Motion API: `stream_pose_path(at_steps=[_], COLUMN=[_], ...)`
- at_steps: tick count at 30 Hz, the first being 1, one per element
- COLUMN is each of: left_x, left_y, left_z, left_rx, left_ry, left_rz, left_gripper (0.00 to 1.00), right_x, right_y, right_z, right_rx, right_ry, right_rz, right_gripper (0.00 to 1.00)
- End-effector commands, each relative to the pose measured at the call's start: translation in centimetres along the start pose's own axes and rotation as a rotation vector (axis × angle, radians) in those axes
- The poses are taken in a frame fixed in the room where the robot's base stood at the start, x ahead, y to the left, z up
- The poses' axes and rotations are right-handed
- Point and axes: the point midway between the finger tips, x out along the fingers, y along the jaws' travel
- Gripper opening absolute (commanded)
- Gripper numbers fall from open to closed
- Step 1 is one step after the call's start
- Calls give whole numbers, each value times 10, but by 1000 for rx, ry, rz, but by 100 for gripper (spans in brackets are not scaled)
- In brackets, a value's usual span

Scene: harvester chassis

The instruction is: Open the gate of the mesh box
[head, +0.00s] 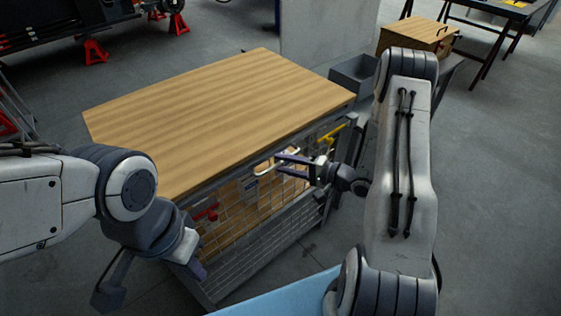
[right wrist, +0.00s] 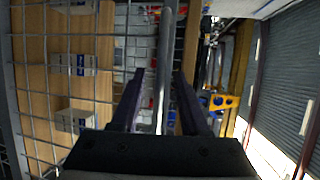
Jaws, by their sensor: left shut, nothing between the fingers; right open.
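The mesh box (head: 262,250) has a wooden top and wire mesh on the side facing me. A pale bar handle (head: 263,167) shows at the upper edge of that mesh. My right gripper (head: 281,165) is open at the handle. In the right wrist view a grey bar (right wrist: 164,60) runs between the two open fingers (right wrist: 159,78); I cannot tell whether they touch it. My left gripper (head: 200,272) is shut and empty, low beside the left end of the mesh side. The gate looks shut, but my right gripper hides part of its upper edge.
Small cartons (right wrist: 82,64) sit behind the mesh. A red item (head: 206,213) and a yellow item (head: 333,131) show by the mesh side. A grey bin (head: 353,74) stands behind the box's right end. The wooden top (head: 220,105) is bare. Open floor (head: 490,200) lies to the right.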

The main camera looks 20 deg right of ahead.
Motion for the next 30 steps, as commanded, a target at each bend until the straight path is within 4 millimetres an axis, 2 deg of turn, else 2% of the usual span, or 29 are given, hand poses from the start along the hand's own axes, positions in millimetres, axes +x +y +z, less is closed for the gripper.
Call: stream_pose_path(at_steps=[3,6,14,18,30], left_x=[-2,-2,-2,-2,-2], left_y=[0,0,0,0,0], left_z=[0,0,0,0,0], left_rx=[0,0,0,0,0], left_ry=[0,0,0,0,0], left_rz=[0,0,0,0,0], left_gripper=[0,0,0,0,0], right_x=[13,17,18,18,17], right_y=[0,0,0,0,0], right_z=[1,0,0,0,-1], right_rx=[-1,-1,-1,-1,-1], right_ry=[-2,0,1,2,2], right_rz=[0,0,0,0,1], right_gripper=[45,45,45,0,0])
